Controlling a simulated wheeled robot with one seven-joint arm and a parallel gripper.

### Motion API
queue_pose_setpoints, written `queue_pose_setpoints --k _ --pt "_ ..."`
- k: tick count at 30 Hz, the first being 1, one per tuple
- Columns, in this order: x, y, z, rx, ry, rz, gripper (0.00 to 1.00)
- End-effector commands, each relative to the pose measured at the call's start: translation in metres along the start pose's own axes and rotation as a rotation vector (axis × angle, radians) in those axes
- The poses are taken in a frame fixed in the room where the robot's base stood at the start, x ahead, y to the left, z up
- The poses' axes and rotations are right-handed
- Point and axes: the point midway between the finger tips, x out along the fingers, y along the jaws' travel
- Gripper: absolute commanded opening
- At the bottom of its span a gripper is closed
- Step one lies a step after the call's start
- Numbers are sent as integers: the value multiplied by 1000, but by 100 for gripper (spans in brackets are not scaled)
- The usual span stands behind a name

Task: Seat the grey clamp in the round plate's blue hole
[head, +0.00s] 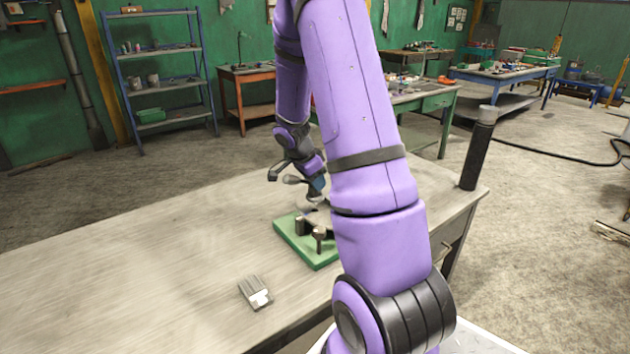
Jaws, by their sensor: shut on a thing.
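My gripper (317,186) is at the end of my purple arm, low over the green base (290,242) on the workbench. It is shut on the grey clamp (314,199), of which only a small part shows below the fingers. The round plate (318,217) is a grey edge on the green base, just under the gripper. My arm hides its right part. I cannot make out the blue hole, or whether the clamp touches the plate.
Dark posts (319,238) stand at the green base's near side. A small grey block with a pale end (255,292) lies on the workbench (130,265) nearer me. A dark upright post (479,148) stands at the bench's right corner. The bench's left side is clear.

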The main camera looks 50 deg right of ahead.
Motion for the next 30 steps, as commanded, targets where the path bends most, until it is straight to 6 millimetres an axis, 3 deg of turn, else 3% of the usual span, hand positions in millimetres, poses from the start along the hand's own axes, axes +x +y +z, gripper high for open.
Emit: queue_pose_setpoints --k 30 --pt "20 0 8 1 0 -1 7"
